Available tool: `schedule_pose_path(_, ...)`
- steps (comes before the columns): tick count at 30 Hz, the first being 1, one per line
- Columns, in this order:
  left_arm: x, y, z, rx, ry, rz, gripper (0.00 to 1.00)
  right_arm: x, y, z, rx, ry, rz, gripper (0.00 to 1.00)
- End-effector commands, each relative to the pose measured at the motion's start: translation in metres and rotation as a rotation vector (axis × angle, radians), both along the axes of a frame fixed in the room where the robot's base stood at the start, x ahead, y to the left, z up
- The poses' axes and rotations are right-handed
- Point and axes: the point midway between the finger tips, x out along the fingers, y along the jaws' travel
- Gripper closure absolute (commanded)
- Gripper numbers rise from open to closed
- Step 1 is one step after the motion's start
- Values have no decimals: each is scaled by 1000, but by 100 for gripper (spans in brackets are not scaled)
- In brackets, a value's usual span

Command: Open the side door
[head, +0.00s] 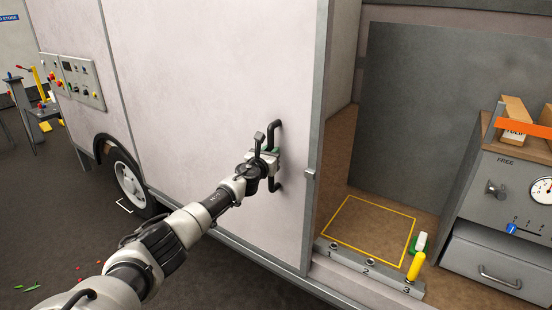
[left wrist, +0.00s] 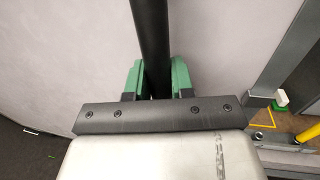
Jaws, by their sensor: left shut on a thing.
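The side door (head: 225,75) is a pale panel on the van's side, slid to the left, with a wide opening to the right of its edge. Its black vertical bar handle (head: 276,127) sits near that edge. My left gripper (head: 268,160) is shut on the handle, and my left arm reaches up to it from the lower left. In the left wrist view the green fingers (left wrist: 158,78) stand on both sides of the black handle bar (left wrist: 151,35). My right gripper does not show.
Inside the opening are a yellow-outlined floor square (head: 370,232), a numbered step (head: 367,268), a yellow-handled item (head: 415,265) and a grey cabinet (head: 500,215) with a drawer. A wheel (head: 130,183) and a control panel (head: 80,80) are at left.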

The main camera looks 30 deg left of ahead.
Motion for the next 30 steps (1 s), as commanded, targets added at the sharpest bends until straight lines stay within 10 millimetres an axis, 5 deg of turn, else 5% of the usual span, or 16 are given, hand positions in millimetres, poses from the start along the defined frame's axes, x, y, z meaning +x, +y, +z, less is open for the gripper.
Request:
schedule_pose_path(16,0,6,1,-1,-1,-1,100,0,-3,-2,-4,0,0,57)
schedule_pose_path(17,0,6,1,-1,-1,-1,74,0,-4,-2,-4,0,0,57)
schedule_pose_path(21,0,5,0,-1,0,-2,52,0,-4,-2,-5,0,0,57)
schedule_pose_path(30,0,4,-1,0,2,-4,52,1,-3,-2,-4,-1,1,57)
